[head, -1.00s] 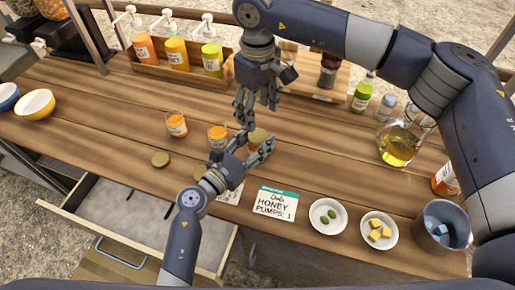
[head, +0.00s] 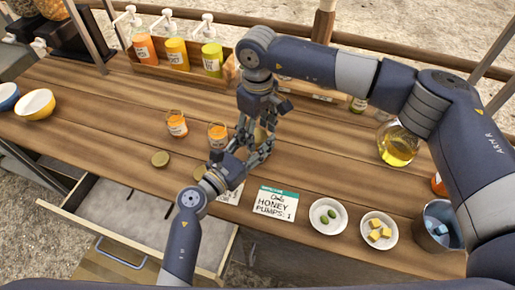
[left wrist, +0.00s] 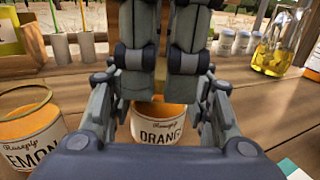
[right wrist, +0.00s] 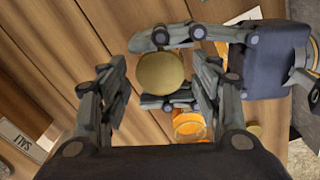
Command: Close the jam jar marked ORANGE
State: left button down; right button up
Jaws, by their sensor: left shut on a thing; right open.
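The jam jar marked ORANGE (left wrist: 160,125) stands on the counter, its label facing the left wrist camera. My left gripper (head: 256,158) is shut around the jar's sides. A gold lid (right wrist: 161,73) shows from above over the jar, between the left gripper's fingers; whether it is seated cannot be told. My right gripper (head: 259,138) points down over the jar, its open fingers on either side of the lid with visible gaps. In the head view the two grippers hide most of the jar.
Two open jars (head: 177,124) (head: 217,136) stand to the left, one marked LEMON (left wrist: 32,140). Loose lids (head: 160,158) (head: 200,172) lie near them. An order card (head: 275,203), small bowls (head: 328,216) and an oil flask (head: 397,148) are to the right.

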jog(key=shift+f, duration=0.1)
jog(key=c, duration=1.1)
jog(key=o, duration=1.2)
jog(key=shift+c, duration=0.2)
jog(key=shift+r, duration=2.3)
jog(key=shift+c, duration=0.3)
notch_tip(320, 180, up, 4)
jog(key=shift+f, duration=0.25)
